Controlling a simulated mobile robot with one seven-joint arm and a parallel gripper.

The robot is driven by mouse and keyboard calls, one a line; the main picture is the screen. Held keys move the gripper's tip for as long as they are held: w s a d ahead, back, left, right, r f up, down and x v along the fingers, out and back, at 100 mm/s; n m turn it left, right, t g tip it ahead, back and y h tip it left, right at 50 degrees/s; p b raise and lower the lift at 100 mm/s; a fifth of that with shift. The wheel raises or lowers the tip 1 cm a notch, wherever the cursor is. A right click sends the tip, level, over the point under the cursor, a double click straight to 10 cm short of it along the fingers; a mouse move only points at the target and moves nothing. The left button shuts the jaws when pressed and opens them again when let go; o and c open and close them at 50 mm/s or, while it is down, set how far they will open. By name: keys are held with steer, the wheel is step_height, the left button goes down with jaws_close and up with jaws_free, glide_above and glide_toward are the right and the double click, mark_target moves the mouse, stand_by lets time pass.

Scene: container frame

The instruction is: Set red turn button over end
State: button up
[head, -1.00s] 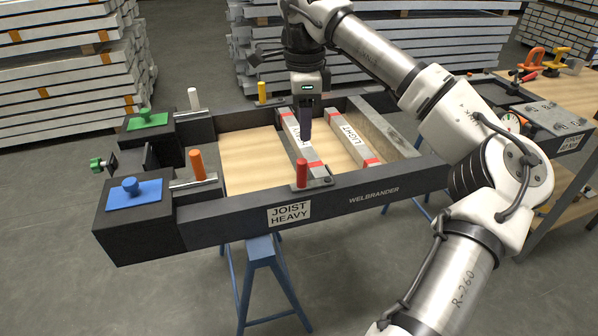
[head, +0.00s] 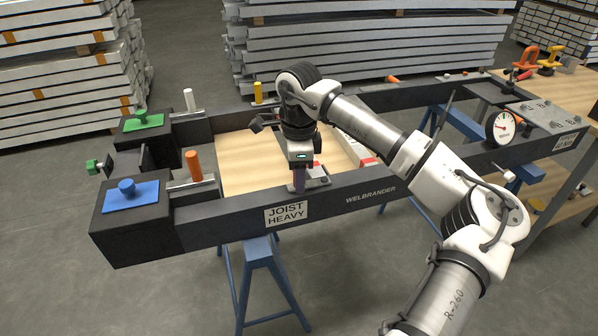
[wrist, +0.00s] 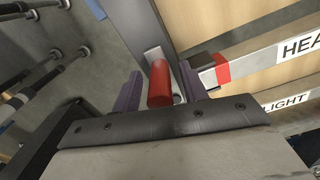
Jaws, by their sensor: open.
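The red turn button (wrist: 160,84) is an upright-looking red cylinder on a pale metal bar, seen in the wrist view on the dark front rail. My gripper (wrist: 160,72) is open, with one purple-grey finger on each side of the red button; I cannot tell whether either touches it. In the head view my gripper (head: 299,184) is low over the front rail and hides the red button. The heavy joist (wrist: 258,58) has a red band and dark end cap just right of the button. The light joist (wrist: 290,101) lies beside it.
The dark frame (head: 235,222) stands on blue trestles. An orange button (head: 194,166), a white button (head: 190,100) and a yellow button (head: 258,93) stand on its rails. Blue (head: 130,195) and green (head: 145,122) pads are at the left. A gauge (head: 500,127) is at the right.

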jaws_close()
